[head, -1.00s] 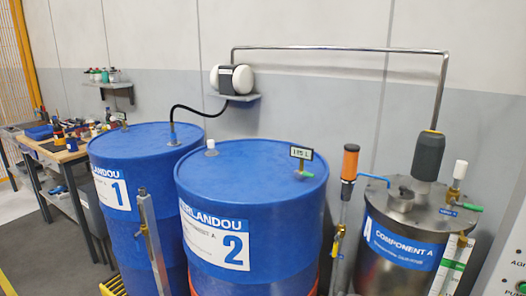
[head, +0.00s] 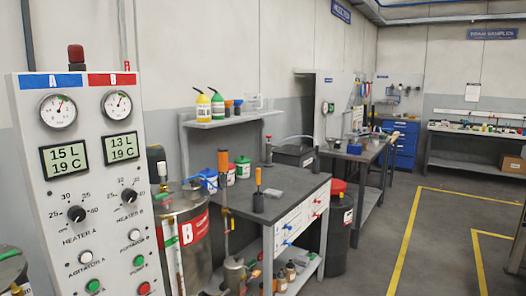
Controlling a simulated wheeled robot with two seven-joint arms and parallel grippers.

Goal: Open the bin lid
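A dark bin (head: 337,236) with a red lid (head: 338,187) stands on the floor just right of the grey workbench in the head view. The bench hides part of its left side. The red lid appears to be down on the bin; a white label shows on the bin's front. Neither my left nor my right gripper is in view.
A grey workbench (head: 265,207) with tools and drawers stands left of the bin. A control panel (head: 85,185) and a metal tank (head: 190,235) fill the left. Open floor with yellow lines (head: 408,240) lies to the right. Another bench (head: 362,163) stands behind.

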